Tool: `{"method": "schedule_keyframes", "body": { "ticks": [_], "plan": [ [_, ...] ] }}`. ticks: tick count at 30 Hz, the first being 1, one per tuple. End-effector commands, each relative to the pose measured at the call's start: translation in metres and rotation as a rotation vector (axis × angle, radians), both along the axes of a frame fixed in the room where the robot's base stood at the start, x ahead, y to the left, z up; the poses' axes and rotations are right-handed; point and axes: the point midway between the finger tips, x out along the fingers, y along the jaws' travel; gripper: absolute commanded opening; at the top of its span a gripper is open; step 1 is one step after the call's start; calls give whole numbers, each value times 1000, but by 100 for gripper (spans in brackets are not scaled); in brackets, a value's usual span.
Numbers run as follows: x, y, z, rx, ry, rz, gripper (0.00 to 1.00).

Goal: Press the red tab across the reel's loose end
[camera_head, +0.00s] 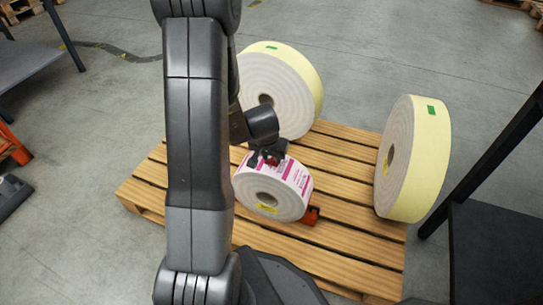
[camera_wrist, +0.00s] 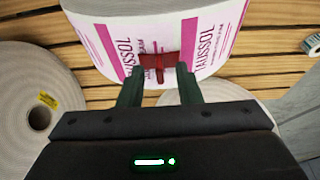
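The reel (camera_head: 262,196) is a white roll with pink print, standing on its rim on a wooden pallet. In the wrist view its printed outer face (camera_wrist: 205,35) fills the top middle. The red tab (camera_wrist: 158,62) lies at that face, between my fingertips, and looks pressed on or very close to it; contact is hard to tell. My gripper (camera_head: 268,159) is at the top of the reel, its fingers (camera_wrist: 159,72) at the tab's two sides, seemingly shut on it. The loose end's edge is not clear, partly hidden by tab and fingers.
The slatted pallet (camera_head: 350,246) carries two large yellow-rimmed rolls, one behind the reel (camera_head: 308,75) and one at right (camera_head: 430,160). An orange-red block (camera_head: 312,215) sits against the reel's right side. A dark-framed table (camera_head: 490,245) stands at right.

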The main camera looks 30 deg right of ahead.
Motion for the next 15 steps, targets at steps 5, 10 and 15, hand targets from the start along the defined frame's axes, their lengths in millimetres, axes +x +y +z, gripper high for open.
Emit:
{"method": "schedule_keyframes", "body": {
  "ticks": [5,10,15],
  "plan": [
    [-3,4,22,-1,-2,0,31],
    [-9,12,59,-2,-3,-1,31],
    [-17,21,95,-2,-2,1,31]
  ]
}}
